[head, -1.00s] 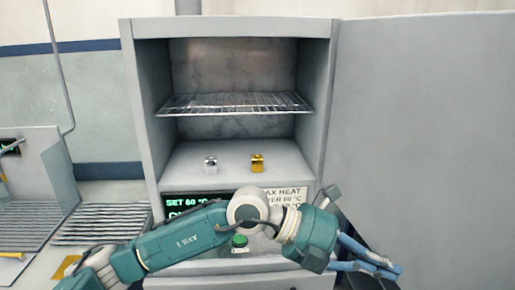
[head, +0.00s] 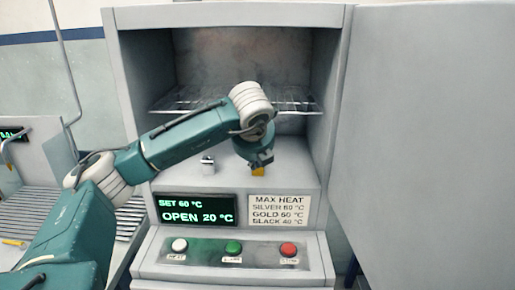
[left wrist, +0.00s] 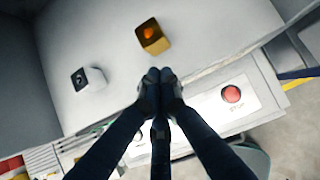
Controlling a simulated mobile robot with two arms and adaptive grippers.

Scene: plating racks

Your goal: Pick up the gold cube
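The gold cube (head: 258,171) sits on the floor of the open oven, right of centre, partly covered by my left gripper in the head view. In the left wrist view the gold cube (left wrist: 152,37) lies just beyond the fingertips, with a round orange mark on top. My left gripper (head: 259,160) reaches into the oven from the left, at the cube. In the left wrist view its fingertips (left wrist: 160,74) are together, with nothing between them and a small gap to the cube. My right gripper is in neither view.
A silver cube (head: 208,164) stands left of the gold one; it also shows in the left wrist view (left wrist: 88,79). A wire rack (head: 300,101) spans the oven above. The control panel (head: 232,247) has white, green and red buttons. The open door (head: 430,140) fills the right.

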